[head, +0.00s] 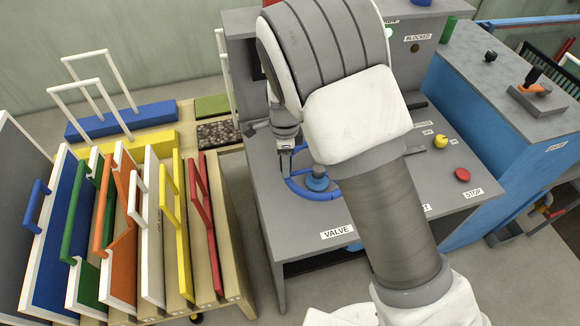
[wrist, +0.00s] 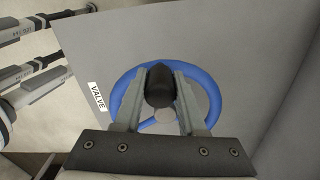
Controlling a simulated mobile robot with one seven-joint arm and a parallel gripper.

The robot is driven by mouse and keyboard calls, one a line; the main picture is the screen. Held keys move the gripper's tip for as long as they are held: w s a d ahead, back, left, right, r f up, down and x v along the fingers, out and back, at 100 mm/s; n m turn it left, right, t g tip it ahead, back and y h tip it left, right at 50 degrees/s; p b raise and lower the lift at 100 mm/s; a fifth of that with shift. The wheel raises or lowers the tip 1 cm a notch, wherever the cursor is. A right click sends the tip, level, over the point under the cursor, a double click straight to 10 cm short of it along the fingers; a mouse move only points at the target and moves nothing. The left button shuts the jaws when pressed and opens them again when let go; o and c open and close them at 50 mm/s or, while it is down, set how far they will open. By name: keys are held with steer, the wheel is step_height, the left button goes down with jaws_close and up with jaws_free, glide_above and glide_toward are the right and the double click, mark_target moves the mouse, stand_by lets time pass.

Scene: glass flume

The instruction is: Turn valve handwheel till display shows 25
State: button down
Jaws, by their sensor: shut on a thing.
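The blue valve handwheel (head: 302,192) lies on the grey console top, partly hidden by my arm in the head view. It also shows in the wrist view (wrist: 213,76), with a grey hub and a black knob (wrist: 160,86) at its rim. My gripper (wrist: 161,88) is shut on this black knob, with one finger on each side. In the head view my gripper (head: 286,163) is at the wheel's far left side. I cannot see a display reading; my arm covers much of the upright panel.
A VALVE label (head: 337,232) is at the console's front edge. A yellow knob (head: 440,141) and a red STOP button (head: 462,174) are on the right. A rack of coloured framed panels (head: 130,235) stands left. A blue-sided bench (head: 490,140) stands right.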

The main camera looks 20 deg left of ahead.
steer(key=w+m, duration=0.1)
steer(key=w+a+m, duration=0.1)
steer(key=m, duration=0.1)
steer(key=w+m, duration=0.1)
steer(key=shift+w+a+r+m+p, duration=0.1)
steer(key=shift+w+a+m+p, duration=0.2)
steer(key=shift+a+p, duration=0.1)
steer(key=shift+w+m, duration=0.8)
steer(key=shift+m, duration=0.2)
steer(key=w+m, duration=0.2)
steer(key=shift+w+m, duration=0.15)
steer(key=shift+m, duration=0.15)
steer(key=shift+w+d+b, duration=0.15)
steer(key=shift+w+d, duration=0.15)
steer(key=shift+w, duration=0.4)
steer(key=shift+w+d+b, duration=0.15)
steer(key=shift+w+d, duration=0.1)
steer(key=shift+w, duration=0.45)
steer(key=shift+w+d+m, duration=0.5)
steer(key=shift+w+m, duration=0.2)
steer(key=shift+m, duration=0.2)
steer(key=shift+w+d+b, duration=0.6)
steer(key=shift+w+d, duration=0.55)
steer(key=shift+d, duration=0.25)
steer(key=shift+w+d+m, duration=0.3)
steer(key=shift+d+m, duration=0.4)
steer(key=shift+m, duration=0.1)
steer(key=shift+w+d, duration=0.1)
steer(key=shift+d, duration=0.3)
